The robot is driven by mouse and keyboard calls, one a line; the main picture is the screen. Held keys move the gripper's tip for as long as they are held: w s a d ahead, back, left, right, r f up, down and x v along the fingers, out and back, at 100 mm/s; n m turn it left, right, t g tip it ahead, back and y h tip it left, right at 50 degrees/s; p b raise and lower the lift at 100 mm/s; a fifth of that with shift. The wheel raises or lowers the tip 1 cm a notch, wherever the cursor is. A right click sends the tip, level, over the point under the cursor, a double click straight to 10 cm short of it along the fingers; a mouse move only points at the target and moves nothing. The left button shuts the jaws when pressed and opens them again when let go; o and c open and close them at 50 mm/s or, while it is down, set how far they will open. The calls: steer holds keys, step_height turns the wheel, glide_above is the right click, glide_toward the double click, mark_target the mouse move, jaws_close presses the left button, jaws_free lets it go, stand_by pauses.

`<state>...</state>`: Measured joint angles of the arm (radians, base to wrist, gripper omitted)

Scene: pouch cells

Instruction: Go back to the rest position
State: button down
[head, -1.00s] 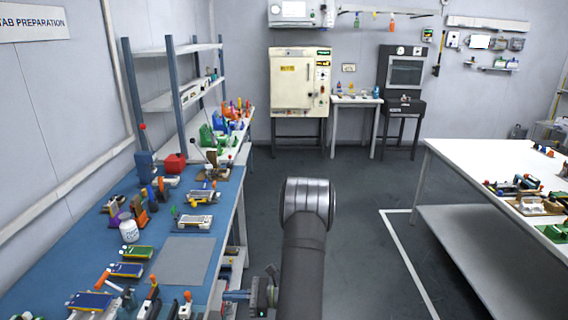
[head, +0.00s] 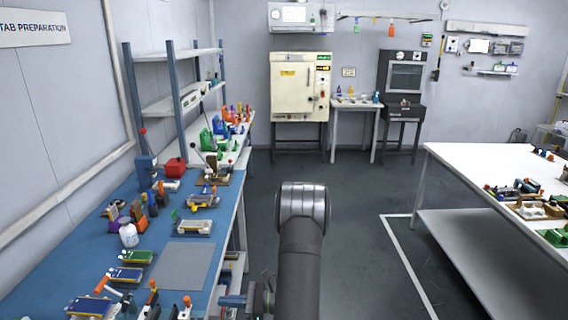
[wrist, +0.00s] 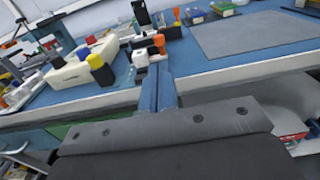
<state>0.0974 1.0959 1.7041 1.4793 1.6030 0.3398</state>
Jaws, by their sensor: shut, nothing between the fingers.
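My gripper (head: 232,300) is low in the head view, beside the right edge of the blue bench, with my dark arm link rising to its right. In the wrist view its blue fingers (wrist: 158,88) are together and empty, pointing toward the bench edge. They appear apart from the things on the bench, though the exact gap cannot be told.
The blue bench (head: 75,235) at left holds a grey mat (head: 182,266), a white bottle (head: 129,235), pouch cells and tools. A white table (head: 470,165) with parts stands at right. The floor (head: 355,225) between them is clear.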

steer(key=d, duration=0.8)
steer(key=shift+s+a+r+n+g+h, duration=0.2)
steer(key=shift+s+a+n+g+h, duration=1)
steer(key=shift+a+n+h, duration=2.5)
steer(key=shift+s+a+r+n+g+h, duration=0.25)
steer(key=shift+s+a+n+g+h, duration=1.6)
steer(key=shift+n, duration=3.6)
steer(key=shift+s+a+r+n+g+h, duration=0.2)
steer(key=shift+s+a+n+g+h, duration=0.35)
steer(key=shift+a+n+h, duration=2.55)
steer(key=c, duration=2.2)
jaws_free()
steer(key=d+n+h, duration=0.1)
steer(key=d+n, duration=0.1)
steer(key=n, duration=0.1)
